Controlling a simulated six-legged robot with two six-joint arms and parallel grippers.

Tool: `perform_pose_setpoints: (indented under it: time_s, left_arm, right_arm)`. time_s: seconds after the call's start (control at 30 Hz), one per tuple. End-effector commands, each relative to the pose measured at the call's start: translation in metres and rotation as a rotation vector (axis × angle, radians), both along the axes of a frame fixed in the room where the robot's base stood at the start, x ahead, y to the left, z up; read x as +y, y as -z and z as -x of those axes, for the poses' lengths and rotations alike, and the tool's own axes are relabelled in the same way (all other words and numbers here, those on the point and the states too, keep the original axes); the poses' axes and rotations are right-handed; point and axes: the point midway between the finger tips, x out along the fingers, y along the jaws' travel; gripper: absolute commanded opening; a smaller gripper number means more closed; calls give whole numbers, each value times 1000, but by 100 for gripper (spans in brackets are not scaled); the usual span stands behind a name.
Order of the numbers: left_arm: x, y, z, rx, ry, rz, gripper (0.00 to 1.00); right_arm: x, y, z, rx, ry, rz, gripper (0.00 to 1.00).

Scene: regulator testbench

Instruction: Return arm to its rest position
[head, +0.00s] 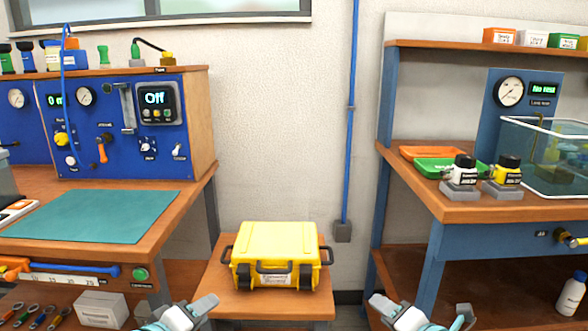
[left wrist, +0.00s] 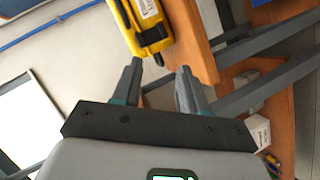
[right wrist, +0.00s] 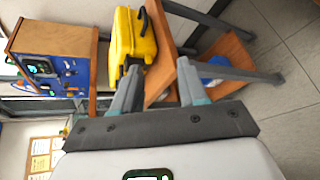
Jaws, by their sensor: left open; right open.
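My left gripper (head: 187,312) is at the bottom of the head view, left of centre, in front of the low table. Its two fingers are apart with nothing between them, as the left wrist view (left wrist: 158,88) also shows. My right gripper (head: 420,314) is at the bottom right of centre, in front of the right bench. Its fingers are apart and empty in the right wrist view (right wrist: 158,90) too. Neither gripper touches anything. The arm links behind the grippers are mostly out of the head view.
A yellow case (head: 277,245) stands closed on a low wooden table (head: 262,306) between two benches. The left bench has a blue test panel (head: 105,128) and a green mat (head: 95,215). The right bench holds a water tank (head: 545,160), trays and two regulators. Floor space near the grippers looks free.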

Motion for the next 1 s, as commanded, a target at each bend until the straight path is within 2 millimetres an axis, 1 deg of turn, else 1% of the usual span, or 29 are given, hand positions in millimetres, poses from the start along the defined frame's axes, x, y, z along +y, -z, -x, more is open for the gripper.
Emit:
perform_pose_setpoints:
  time_s: [0.03,0.17,0.27,0.37,0.47,0.5,0.57,0.6,0.67,0.7,0.77,0.8,0.87,0.9,0.93,1.0]
  left_arm:
    - [-2,-12,1,33,3,3,43]
    - [-10,-9,8,147,5,24,43]
    - [-18,-3,22,271,5,40,43]
    - [-26,8,45,400,13,33,43]
    - [-35,18,77,528,37,9,43]
    - [-39,22,91,578,50,-4,43]
    - [-44,27,114,648,75,-28,43]
    - [-47,30,130,693,95,-46,43]
    - [-52,32,156,759,131,-76,43]
    - [-55,34,174,803,160,-99,43]
    - [-59,37,200,859,206,-133,43]
    - [-61,41,215,887,238,-155,43]
    - [-64,46,235,920,288,-191,43]
    - [-65,50,246,935,321,-216,43]
    - [-65,55,253,942,347,-233,43]
    - [-65,59,264,945,401,-278,43]
  right_arm:
    - [2,-12,1,34,-3,-4,43]
    - [9,-9,8,147,-6,-23,43]
    - [17,-3,22,285,10,-71,43]
    - [25,8,45,458,71,-176,43]
    - [34,18,77,655,177,-313,43]
    - [37,22,92,738,234,-375,43]
    - [43,27,115,860,333,-470,43]
    - [46,29,131,942,408,-533,43]
    - [51,32,156,1061,540,-631,43]
    - [54,33,175,1141,646,-701,43]
    - [59,37,201,1244,811,-799,43]
    - [61,40,215,1297,922,-860,43]
    - [64,45,234,1361,1093,-947,43]
    - [65,49,246,1392,1207,-1004,43]
    - [65,54,253,1407,1296,-1048,43]
    - [65,58,264,1420,1491,-1150,43]
